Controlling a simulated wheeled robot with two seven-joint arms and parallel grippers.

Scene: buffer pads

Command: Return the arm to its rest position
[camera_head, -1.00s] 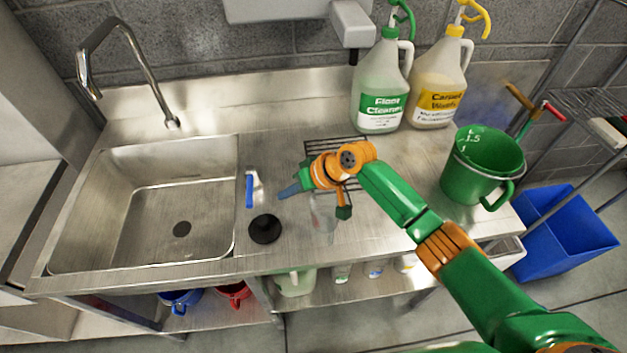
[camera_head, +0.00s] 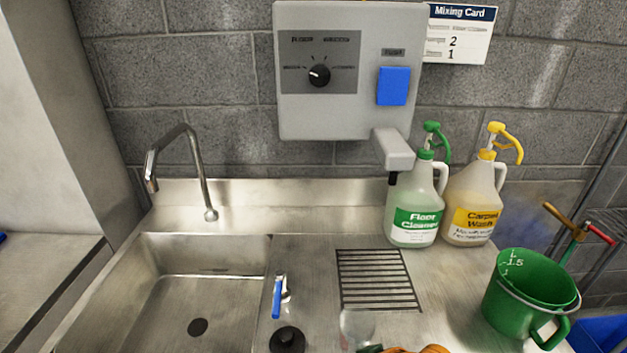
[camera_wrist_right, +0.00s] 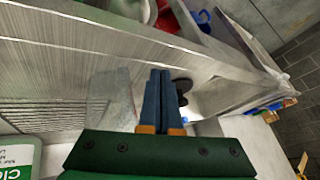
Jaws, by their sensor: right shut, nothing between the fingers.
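My right gripper (camera_wrist_right: 160,100) shows in the right wrist view with its two blue fingers together and nothing between them. In the head view only a sliver of my orange and green arm shows at the bottom edge, and the gripper's fingers are not visible there. A clear container (camera_head: 357,327) stands on the steel counter (camera_head: 335,238) just above that sliver. In the wrist view a see-through shape, likely this container (camera_wrist_right: 115,92), is left of the fingers. My left gripper is in neither view.
The sink (camera_head: 185,310) is at left, with a blue-handled lever (camera_head: 277,298) and black disc (camera_head: 287,340) beside it. A grate (camera_head: 378,280), floor cleaner jug (camera_head: 414,215), carpet wash jug (camera_head: 470,212) and green bucket (camera_head: 525,310) are at right. A dispenser box (camera_head: 345,110) is on the wall.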

